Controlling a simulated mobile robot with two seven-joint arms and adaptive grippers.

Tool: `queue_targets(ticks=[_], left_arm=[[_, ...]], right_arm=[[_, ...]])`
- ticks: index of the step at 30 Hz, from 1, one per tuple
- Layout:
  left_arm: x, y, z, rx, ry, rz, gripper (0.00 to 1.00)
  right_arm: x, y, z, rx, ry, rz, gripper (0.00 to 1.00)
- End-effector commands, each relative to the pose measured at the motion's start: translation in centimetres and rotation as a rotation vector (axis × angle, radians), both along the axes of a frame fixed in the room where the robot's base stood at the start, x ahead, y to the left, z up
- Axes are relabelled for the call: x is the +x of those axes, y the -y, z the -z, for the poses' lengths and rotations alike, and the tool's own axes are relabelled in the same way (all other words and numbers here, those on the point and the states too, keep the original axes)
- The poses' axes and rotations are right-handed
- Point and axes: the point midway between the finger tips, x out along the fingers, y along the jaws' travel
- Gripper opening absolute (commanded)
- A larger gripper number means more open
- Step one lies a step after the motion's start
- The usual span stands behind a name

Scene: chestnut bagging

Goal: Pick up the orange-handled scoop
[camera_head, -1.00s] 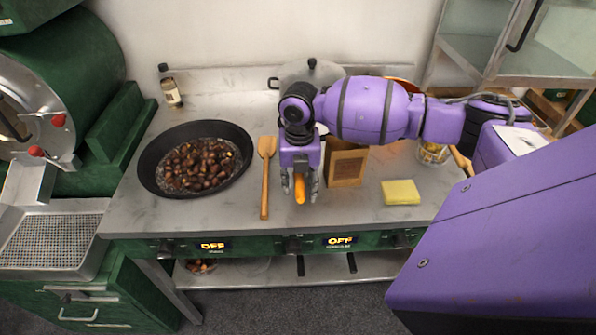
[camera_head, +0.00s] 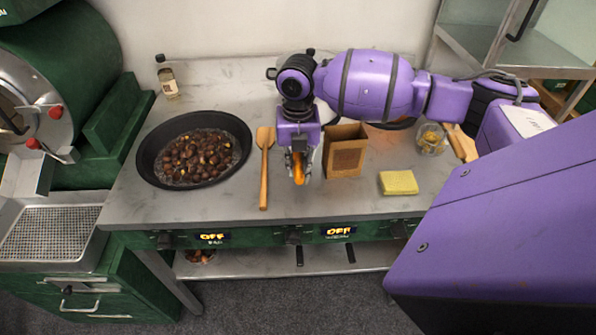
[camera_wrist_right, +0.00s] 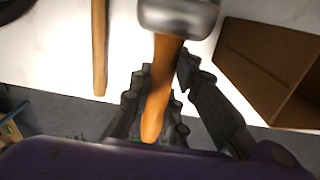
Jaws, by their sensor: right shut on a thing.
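The orange-handled scoop shows its orange handle (camera_head: 299,168) between the fingers of my right gripper (camera_head: 299,176) in the head view. In the right wrist view, the handle (camera_wrist_right: 160,90) runs between the two dark fingers of the right gripper (camera_wrist_right: 158,110), which are shut on it. The scoop's grey metal head (camera_wrist_right: 180,16) shows at the top of that view, cut off by the frame edge. In the head view the scoop's head is hidden behind my gripper and arm. My left gripper is not in view.
A wooden spatula (camera_head: 264,170) lies just left of the gripper. A black pan of chestnuts (camera_head: 146,150) is farther left. An open brown paper bag (camera_head: 345,156) stands close on the right. A yellow sponge (camera_head: 398,183) and a glass jar (camera_head: 431,139) are farther right.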

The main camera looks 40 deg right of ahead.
Motion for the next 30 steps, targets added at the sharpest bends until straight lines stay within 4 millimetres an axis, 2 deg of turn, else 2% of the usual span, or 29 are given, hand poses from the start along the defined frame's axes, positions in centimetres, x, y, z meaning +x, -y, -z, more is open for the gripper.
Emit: queue_targets(ticks=[7, 12, 16, 21, 30], left_arm=[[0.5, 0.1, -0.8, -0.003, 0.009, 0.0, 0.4], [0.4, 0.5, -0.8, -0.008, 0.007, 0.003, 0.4], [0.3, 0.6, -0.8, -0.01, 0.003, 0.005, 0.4], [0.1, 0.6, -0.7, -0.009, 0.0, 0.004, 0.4], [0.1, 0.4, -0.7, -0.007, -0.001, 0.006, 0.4]], right_arm=[[-3.9, -2.4, -5.6, -0.001, 0.004, -0.007, 0.0], [-7.7, -4.8, -7.3, 0.0, -0.001, -0.008, 0.0], [-9.6, -6.0, -8.3, 0.0, -0.001, -0.006, 0.0], [-11.1, -7.0, -9.0, 0.001, -0.002, -0.004, 0.0], [-11.6, -7.2, -9.2, 0.001, -0.003, -0.002, 0.0]])
